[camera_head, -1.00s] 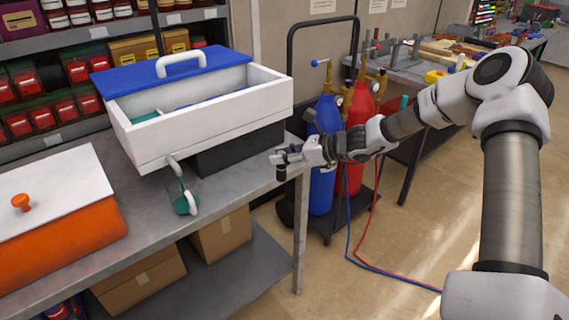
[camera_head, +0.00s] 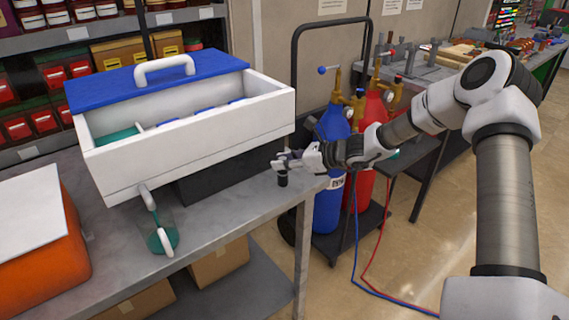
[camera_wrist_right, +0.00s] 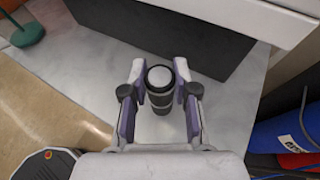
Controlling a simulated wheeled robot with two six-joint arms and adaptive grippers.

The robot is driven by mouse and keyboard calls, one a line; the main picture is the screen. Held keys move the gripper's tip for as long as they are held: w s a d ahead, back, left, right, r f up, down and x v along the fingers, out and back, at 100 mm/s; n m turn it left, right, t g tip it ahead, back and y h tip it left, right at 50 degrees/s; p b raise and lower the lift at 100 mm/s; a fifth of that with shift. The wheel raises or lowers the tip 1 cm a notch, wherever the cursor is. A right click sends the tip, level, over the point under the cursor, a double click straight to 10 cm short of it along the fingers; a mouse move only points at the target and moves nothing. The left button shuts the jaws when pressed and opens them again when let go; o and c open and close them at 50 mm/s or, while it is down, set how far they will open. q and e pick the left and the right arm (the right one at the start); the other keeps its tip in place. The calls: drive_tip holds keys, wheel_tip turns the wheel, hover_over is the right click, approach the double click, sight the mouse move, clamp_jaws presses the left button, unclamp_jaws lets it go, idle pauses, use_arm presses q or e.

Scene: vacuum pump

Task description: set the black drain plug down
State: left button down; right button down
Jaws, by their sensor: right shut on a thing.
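The black drain plug (camera_head: 283,180) is a small dark cylinder, upright, at the right end of the grey bench (camera_head: 245,200). My right gripper (camera_head: 285,164) is shut on it from above. In the right wrist view the plug (camera_wrist_right: 160,92) shows a pale round top and stands between the two fingers (camera_wrist_right: 159,97), with grey bench surface behind it. Its lower end is close to the bench top; I cannot tell whether it touches. My left gripper is not in view.
A white open box (camera_head: 190,150) with a blue lid (camera_head: 155,80) sits on a dark block (camera_head: 225,170) left of the plug. A green-based item (camera_head: 163,241) and an orange box (camera_head: 40,240) are farther left. Gas cylinders (camera_head: 330,185) stand beyond the bench end.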

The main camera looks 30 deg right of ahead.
drive_tip(key=shift+s+f, duration=0.1)
drive_tip(key=c, duration=0.9)
unclamp_jaws()
drive_tip(key=shift+r, duration=0.2)
